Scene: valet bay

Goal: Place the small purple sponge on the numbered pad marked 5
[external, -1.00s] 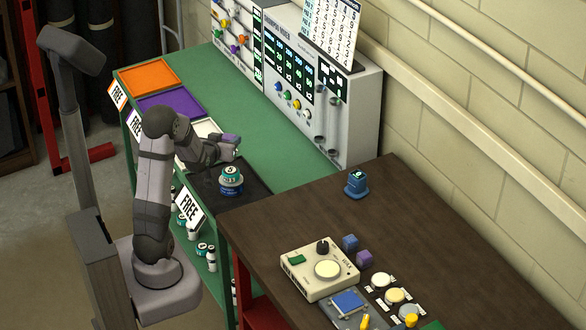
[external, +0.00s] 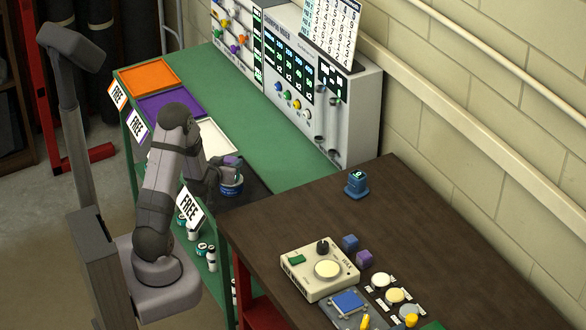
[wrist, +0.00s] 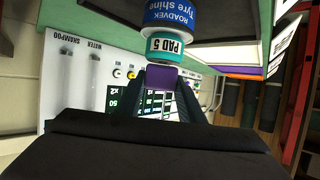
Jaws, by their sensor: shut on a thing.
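My gripper (external: 228,168) is shut on the small purple sponge (wrist: 162,77), which shows between the two fingers in the wrist view. The pad marked PAD 5 (wrist: 166,46), white and teal, is stacked with the blue Roadvek Tyre shine tin (wrist: 172,14). That view is upside down, so the pad is on top of the tin. The sponge is at the pad's upper side; I cannot tell whether they touch. In the external view the tin (external: 231,190) stands in the black area of the green bench, and my gripper hides most of the pad.
Orange (external: 150,77), purple (external: 172,103) and white (external: 222,140) trays line the bench's left side. A grey machine (external: 330,105) stands behind.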

